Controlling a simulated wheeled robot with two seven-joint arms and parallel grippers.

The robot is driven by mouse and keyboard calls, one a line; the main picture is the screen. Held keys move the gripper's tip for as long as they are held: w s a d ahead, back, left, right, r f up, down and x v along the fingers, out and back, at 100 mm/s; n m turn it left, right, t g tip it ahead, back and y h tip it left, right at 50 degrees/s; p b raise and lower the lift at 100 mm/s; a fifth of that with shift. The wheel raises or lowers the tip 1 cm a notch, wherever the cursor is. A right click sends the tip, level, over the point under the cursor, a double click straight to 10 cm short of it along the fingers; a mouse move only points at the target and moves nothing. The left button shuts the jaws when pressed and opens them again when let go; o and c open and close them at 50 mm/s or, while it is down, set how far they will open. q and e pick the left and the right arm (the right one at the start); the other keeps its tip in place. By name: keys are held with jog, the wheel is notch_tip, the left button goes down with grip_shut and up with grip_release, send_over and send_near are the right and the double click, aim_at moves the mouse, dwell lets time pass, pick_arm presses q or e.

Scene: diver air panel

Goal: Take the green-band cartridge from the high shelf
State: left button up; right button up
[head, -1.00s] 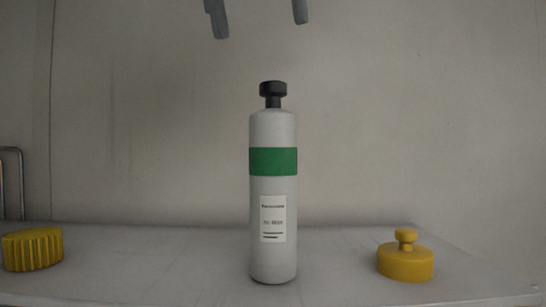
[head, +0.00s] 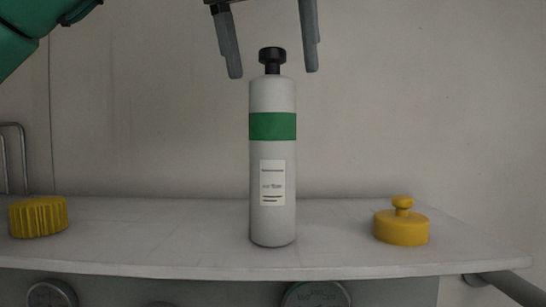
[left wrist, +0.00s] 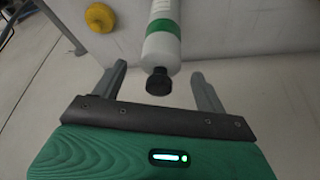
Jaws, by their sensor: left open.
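The green-band cartridge (head: 272,180) stands upright on the high shelf (head: 150,236). It is a white cylinder with a green band, a paper label and a black knob on top. My left gripper (head: 274,74) is open, its two fingers pointing down on either side of the black knob, apart from it. In the left wrist view the cartridge (left wrist: 163,48) shows with its black knob toward the open left gripper (left wrist: 161,83), in line with the gap between the fingers. My right gripper is not in view.
A ribbed yellow cap (head: 39,217) sits on the shelf at the left. A yellow knobbed piece (head: 402,228) sits at the right. Both stand clear of the cartridge. Round fittings (head: 316,296) show below the shelf edge, and a wall is behind.

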aim_at(276, 90)
pick_arm(q)
jog(key=p+x, duration=0.1)
jog(key=x, duration=0.4)
jog(key=shift+w+a+r, duration=0.1)
jog(key=shift+w, duration=0.05)
jog(key=c, duration=0.3)
grip_shut()
jog(key=shift+r, duration=0.2)
